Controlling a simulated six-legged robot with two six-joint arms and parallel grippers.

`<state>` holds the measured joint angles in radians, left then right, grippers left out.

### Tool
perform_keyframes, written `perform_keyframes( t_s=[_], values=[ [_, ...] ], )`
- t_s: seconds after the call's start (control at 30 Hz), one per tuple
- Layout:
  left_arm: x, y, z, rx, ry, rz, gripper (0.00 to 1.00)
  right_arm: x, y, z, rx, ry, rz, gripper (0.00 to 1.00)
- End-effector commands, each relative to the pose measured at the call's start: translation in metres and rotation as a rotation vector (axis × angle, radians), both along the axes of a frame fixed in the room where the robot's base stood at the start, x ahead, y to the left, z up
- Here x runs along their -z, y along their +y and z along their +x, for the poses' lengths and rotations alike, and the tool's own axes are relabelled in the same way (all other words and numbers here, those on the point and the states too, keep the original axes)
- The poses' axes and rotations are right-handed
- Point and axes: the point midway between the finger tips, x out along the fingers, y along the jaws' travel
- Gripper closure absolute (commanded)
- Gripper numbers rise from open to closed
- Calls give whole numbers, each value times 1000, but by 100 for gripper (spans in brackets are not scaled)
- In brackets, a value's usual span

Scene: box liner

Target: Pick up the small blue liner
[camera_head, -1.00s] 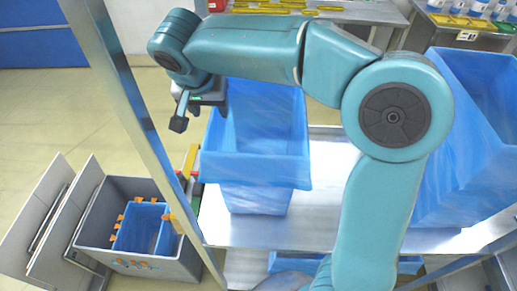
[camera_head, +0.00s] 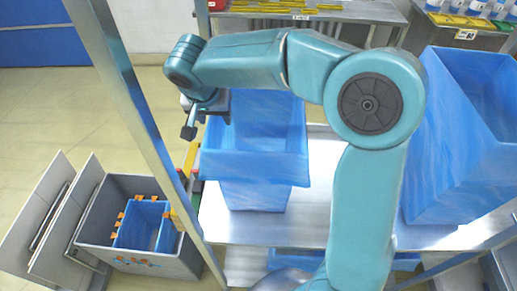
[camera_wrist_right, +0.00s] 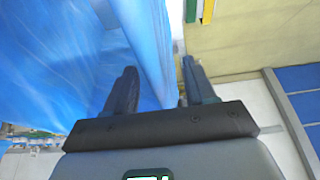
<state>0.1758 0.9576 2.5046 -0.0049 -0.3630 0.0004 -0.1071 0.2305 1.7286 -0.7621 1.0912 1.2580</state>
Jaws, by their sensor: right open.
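The small blue liner (camera_head: 252,168) stands upright on the metal table, with its open top and folded-over rim facing up. My right gripper (camera_head: 190,128) is at the liner's left upper edge, reaching down from the arm above. In the right wrist view, my right gripper (camera_wrist_right: 158,82) is open, and the edge of the blue liner (camera_wrist_right: 150,45) runs between its two fingers without being clamped. Part of the liner's far rim is hidden behind my arm. My left gripper is not in view.
A larger blue liner (camera_head: 462,150) stands on the right of the table (camera_head: 315,215). A grey crate (camera_head: 190,265) with open flaps and a blue inner box (camera_head: 140,228) sits on the floor at lower left. A metal post (camera_head: 135,110) rises left of the gripper.

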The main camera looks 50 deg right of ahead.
Motion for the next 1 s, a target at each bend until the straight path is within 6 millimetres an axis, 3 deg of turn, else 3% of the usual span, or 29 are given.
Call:
perform_keyframes(
  t_s=[0.57,0.63,0.73,0.77,1.0],
  values=[
    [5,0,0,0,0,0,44,3,0,0,0,0,0,45],
    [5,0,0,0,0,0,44,3,0,0,0,0,0,61],
    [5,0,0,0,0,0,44,3,0,0,0,0,0,94],
    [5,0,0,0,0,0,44,3,0,0,0,0,0,100],
    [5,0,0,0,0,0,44,3,0,0,0,0,0,100]
  ],
)
